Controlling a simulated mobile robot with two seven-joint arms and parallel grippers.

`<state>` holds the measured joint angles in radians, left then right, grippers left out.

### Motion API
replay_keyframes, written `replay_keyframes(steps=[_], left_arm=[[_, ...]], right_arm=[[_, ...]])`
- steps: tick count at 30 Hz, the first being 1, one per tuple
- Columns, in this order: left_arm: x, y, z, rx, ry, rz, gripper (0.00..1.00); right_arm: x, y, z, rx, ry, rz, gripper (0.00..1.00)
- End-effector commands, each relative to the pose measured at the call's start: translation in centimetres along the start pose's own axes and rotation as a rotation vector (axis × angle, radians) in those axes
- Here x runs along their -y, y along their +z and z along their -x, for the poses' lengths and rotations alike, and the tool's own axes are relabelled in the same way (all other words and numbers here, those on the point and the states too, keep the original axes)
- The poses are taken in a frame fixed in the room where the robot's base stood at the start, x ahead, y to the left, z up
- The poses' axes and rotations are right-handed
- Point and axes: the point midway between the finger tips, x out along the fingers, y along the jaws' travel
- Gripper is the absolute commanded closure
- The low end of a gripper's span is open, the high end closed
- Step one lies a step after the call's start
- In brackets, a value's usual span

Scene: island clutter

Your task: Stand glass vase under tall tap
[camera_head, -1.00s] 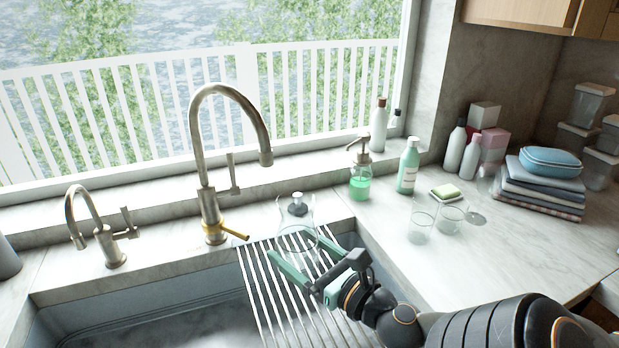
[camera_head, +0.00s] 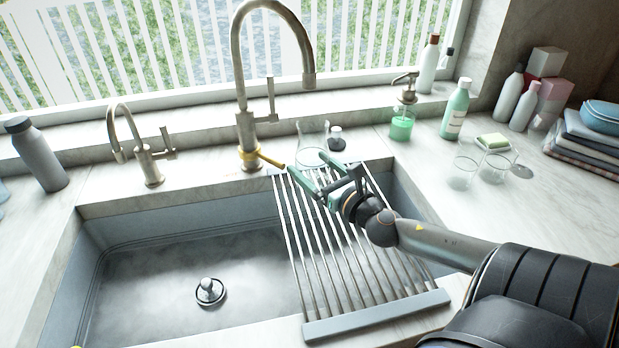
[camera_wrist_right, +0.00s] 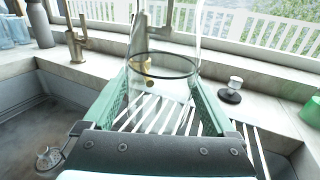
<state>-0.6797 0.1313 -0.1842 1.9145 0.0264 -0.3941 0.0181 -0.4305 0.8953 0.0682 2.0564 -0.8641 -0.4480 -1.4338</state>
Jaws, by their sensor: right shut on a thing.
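The clear glass vase (camera_head: 313,136) is upright between the fingers of my right gripper (camera_head: 306,163), which is shut on it. In the right wrist view the vase (camera_wrist_right: 165,85) stands between the green fingers (camera_wrist_right: 162,97), with its dark-rimmed round outline showing. The tall brass tap (camera_head: 239,75) rises just left of the vase, and its spout end hangs above and near the vase in the head view. The tap also shows behind the glass in the wrist view (camera_wrist_right: 138,42). I cannot tell whether the vase's base touches anything. My left gripper is out of view.
A slatted rack (camera_head: 375,325) covers the sink's right side; the left basin (camera_head: 160,290) is open. A yellow-handled piece (camera_head: 262,158) sits at the tap's base. A dark stopper (camera_head: 336,140) stands right of the vase. A small tap (camera_head: 150,165), soap dispenser (camera_head: 402,120) and glasses (camera_head: 465,165) stand nearby.

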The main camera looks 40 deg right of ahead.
Motion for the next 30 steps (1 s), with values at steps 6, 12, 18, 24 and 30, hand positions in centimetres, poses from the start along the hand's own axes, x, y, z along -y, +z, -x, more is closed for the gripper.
replay_keyframes(steps=[6,12,18,24,30], left_arm=[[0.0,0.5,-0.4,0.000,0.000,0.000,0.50],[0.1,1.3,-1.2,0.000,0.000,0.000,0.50],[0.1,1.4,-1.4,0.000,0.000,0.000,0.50],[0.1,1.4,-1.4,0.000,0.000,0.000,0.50],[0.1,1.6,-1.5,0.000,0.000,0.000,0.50]], right_arm=[[0.3,-1.3,-1.3,0.006,-0.001,0.001,1.00],[0.3,-4.1,-1.7,0.002,-0.001,-0.002,1.00],[0.3,-5.0,-1.7,0.004,0.001,0.001,1.00],[0.3,-4.9,-1.7,0.004,0.001,0.001,1.00],[0.3,-5.3,-1.7,0.000,0.001,0.001,0.00]])
